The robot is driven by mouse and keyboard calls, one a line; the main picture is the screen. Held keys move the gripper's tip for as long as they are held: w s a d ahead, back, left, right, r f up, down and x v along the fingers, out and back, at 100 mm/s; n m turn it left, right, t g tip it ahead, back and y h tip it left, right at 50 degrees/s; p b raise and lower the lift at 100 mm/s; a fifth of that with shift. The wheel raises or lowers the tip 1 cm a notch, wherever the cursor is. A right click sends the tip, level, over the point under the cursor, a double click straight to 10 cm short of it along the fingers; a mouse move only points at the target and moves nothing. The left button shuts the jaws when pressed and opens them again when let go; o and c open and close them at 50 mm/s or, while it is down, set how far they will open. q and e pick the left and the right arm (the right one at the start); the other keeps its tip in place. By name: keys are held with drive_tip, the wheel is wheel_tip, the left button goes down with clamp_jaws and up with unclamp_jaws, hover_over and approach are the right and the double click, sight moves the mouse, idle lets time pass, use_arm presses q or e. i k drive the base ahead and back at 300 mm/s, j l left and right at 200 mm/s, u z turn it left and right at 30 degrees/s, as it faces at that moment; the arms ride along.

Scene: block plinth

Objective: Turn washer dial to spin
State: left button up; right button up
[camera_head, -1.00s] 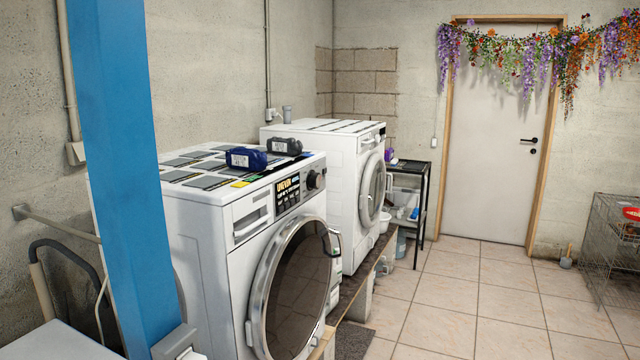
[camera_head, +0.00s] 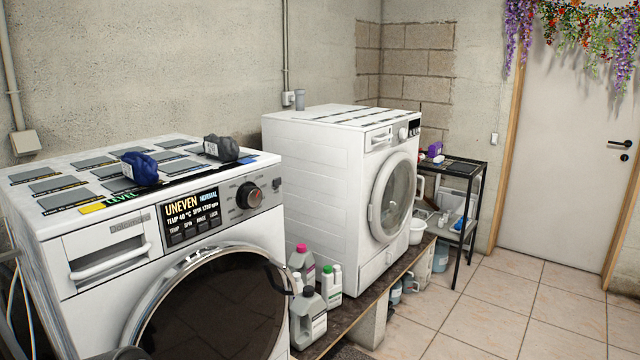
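The near white washer (camera_head: 80,265) fills the lower left, with a large round dark glass door. Its control dial (camera_head: 249,195), dark with a red-orange ring or mark, sits at the right of the front panel. The lit display (camera_head: 190,214) beside it reads UNEVEN, NORMAL, TEMP 40 °C and SPIN 1200 rpm, above buttons for temp, spin, rinse and lock.
A blue cloth bundle (camera_head: 139,169) and a grey one (camera_head: 221,148) lie on the washer top. Several bottles (camera_head: 310,314) stand on the wooden plinth between the near washer and a second white machine (camera_head: 330,165). A black shelf (camera_head: 452,220) stands beyond. Tiled floor at right is clear.

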sight(251, 197)
drive_tip(key=i+l, duration=0.2)
drive_tip(key=l, duration=0.15)
drive_tip(key=i+l, duration=0.2)
drive_tip(key=l, duration=0.15)
drive_tip(key=i+l, duration=0.15)
drive_tip(key=l, duration=0.2)
drive_tip(key=i+l, duration=0.2)
drive_tip(key=l, duration=0.15)
drive_tip(key=u, duration=0.05)
